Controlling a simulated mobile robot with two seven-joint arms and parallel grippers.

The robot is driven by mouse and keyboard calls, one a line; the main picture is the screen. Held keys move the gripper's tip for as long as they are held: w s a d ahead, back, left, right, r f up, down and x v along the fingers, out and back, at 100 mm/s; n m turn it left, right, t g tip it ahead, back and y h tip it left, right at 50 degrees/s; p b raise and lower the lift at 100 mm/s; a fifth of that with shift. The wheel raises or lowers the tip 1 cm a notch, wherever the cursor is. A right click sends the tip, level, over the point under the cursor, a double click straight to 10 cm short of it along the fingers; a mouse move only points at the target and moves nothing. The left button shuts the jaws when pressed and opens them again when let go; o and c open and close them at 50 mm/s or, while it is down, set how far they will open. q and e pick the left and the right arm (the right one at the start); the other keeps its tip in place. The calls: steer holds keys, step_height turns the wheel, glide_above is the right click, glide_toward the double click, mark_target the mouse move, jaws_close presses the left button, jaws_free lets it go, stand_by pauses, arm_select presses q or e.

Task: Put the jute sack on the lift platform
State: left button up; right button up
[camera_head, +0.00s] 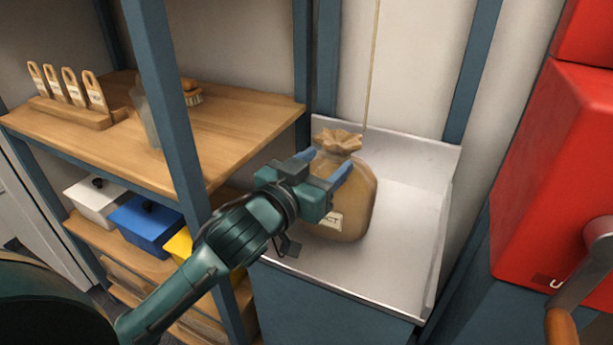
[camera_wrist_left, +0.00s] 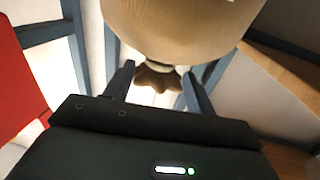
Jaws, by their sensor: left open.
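The tan jute sack (camera_head: 355,205) stands upright on the lift platform (camera_head: 408,230), a pale metal tray with raised sides. Its gathered top points up, and a label shows low on its front. My left gripper (camera_head: 330,166) is open at the sack's neck, reaching in from the left. In the left wrist view the sack (camera_wrist_left: 180,25) fills the top, and its tied neck lies between the two spread fingers (camera_wrist_left: 158,80). Finger contact with the neck cannot be told. My right gripper is out of view.
A blue-framed wooden shelf (camera_head: 235,125) stands left of the platform, its post close to my left arm. It holds brushes, with white, blue and yellow bins below. A cord (camera_head: 373,60) hangs behind the sack. A red machine (camera_head: 555,170) stands at right. The platform's right side is clear.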

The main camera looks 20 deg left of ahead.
arm_select(q)
steer(key=s+a, duration=0.1)
steer(key=s, duration=0.5)
steer(key=s+d+f+g, duration=0.1)
steer(key=s+d+f, duration=0.1)
steer(key=s+f, duration=0.4)
steer(key=s+d+f+g+h, duration=0.1)
steer(key=s+f+g, duration=0.1)
steer(key=s+f, duration=0.5)
step_height(320, 180, down, 6)
steer(key=shift+s+d+r, duration=0.15)
steer(key=shift+d, duration=0.25)
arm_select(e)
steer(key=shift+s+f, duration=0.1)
